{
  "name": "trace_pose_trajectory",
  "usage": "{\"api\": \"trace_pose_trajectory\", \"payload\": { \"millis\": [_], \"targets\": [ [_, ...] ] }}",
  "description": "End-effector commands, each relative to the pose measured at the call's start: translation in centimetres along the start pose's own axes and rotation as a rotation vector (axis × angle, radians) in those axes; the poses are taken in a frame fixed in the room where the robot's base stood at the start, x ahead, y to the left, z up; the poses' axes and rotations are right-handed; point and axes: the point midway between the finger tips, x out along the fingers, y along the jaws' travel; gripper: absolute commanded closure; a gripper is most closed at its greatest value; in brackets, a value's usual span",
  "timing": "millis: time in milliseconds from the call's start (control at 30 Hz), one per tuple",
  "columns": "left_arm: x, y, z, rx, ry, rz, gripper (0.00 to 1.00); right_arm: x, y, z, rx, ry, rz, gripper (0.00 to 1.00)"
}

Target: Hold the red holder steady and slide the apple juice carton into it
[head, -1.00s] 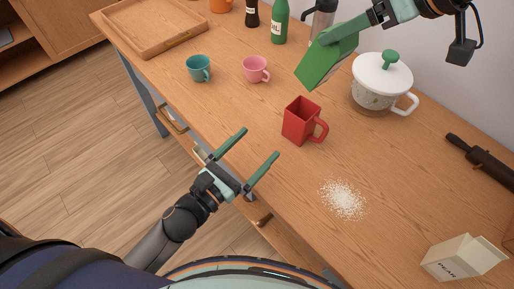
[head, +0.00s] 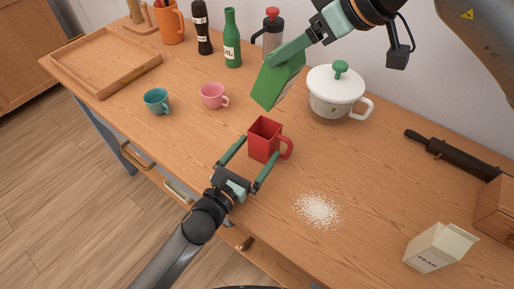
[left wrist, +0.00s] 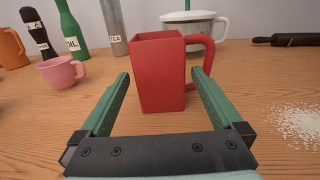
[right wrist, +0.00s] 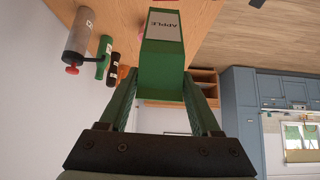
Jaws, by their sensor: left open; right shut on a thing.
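The red holder (head: 263,143), a square open-topped holder with a handle on its right, stands upright on the table. It also shows in the left wrist view (left wrist: 162,75). My left gripper (head: 252,163) is open, its fingers reaching toward the holder's near side, one on each side; I cannot tell whether they touch it. The green apple juice carton (head: 274,87), labelled APPLE in the right wrist view (right wrist: 163,45), is tilted in the air above and behind the holder. My right gripper (right wrist: 160,95) is shut on the carton. The holder's inside is mostly hidden.
A white lidded pot (head: 333,98) stands behind and right of the holder. Pink (head: 212,96) and teal (head: 156,101) cups are to the left. White grains (head: 318,211) and a pear carton (head: 437,248) lie to the right. A wooden tray (head: 106,66) sits far left.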

Motion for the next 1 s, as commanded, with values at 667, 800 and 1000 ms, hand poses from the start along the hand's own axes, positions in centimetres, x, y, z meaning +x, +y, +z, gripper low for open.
{"api": "trace_pose_trajectory", "payload": {
  "millis": [667,800,1000],
  "targets": [
    [0.90,-0.01,0.03,0.001,0.000,0.000,0.27,-0.09,0.00,-0.12,-0.001,0.004,0.001,1.00],
    [0.90,-0.01,0.03,0.001,0.000,0.000,0.43,-0.09,0.00,-0.12,-0.001,0.004,0.001,1.00],
    [0.89,0.00,0.03,0.001,0.000,0.000,0.65,-0.09,0.00,-0.12,-0.001,0.004,0.001,1.00]
  ]
}}
